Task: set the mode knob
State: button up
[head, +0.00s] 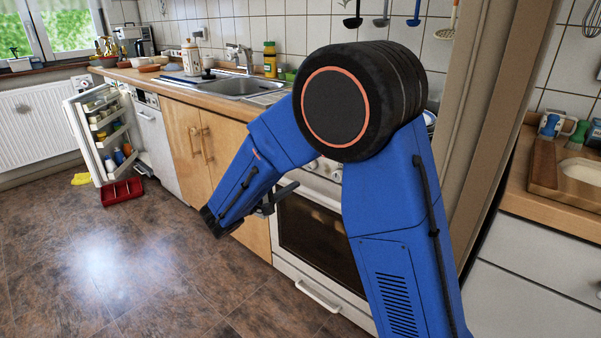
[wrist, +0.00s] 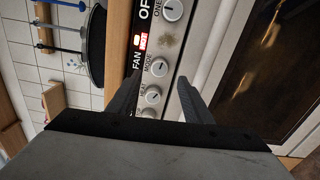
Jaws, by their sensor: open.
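The mode knob (wrist: 159,68) is a round white knob on the oven's control panel in the wrist view, with MODE printed beside it. The panel appears turned sideways there. My gripper (wrist: 160,80) is open and empty, its two dark fingers on either side of the panel strip. The mode knob lies just beyond the fingertips, between their lines; I cannot tell the gap in depth. In the head view my gripper (head: 277,196) is in front of the oven, and my arm hides part of the control panel (head: 318,174).
Other knobs flank the mode knob: one above (wrist: 172,10) and one below (wrist: 153,95). A lit red indicator (wrist: 137,40) is on the panel. The oven door (head: 318,238) is below the panel. An open fridge (head: 103,130) stands at the far left. The floor in front is mostly clear.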

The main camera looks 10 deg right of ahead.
jog(key=v, duration=0.9)
jog(key=shift+s+a, duration=0.25)
jog(key=shift+a, duration=0.05)
jog(key=s+d+m+g+y, duration=0.2)
jog(key=s+d+g, duration=0.2)
jog(key=s+d, duration=0.45)
jog(key=s+d+m+g+y, duration=0.2)
jog(key=s+d+g, duration=0.3)
jog(key=d, duration=0.7)
jog(key=s+f+m+t+y, duration=0.1)
jog(key=s+m+t+y, duration=0.2)
jog(key=s+y, duration=0.7)
jog(key=s+m, duration=0.1)
jog(key=s, duration=0.8)
jog(key=shift+s+f+y, duration=0.15)
jog(key=shift+f+y, duration=0.15)
jog(key=shift+f, duration=0.05)
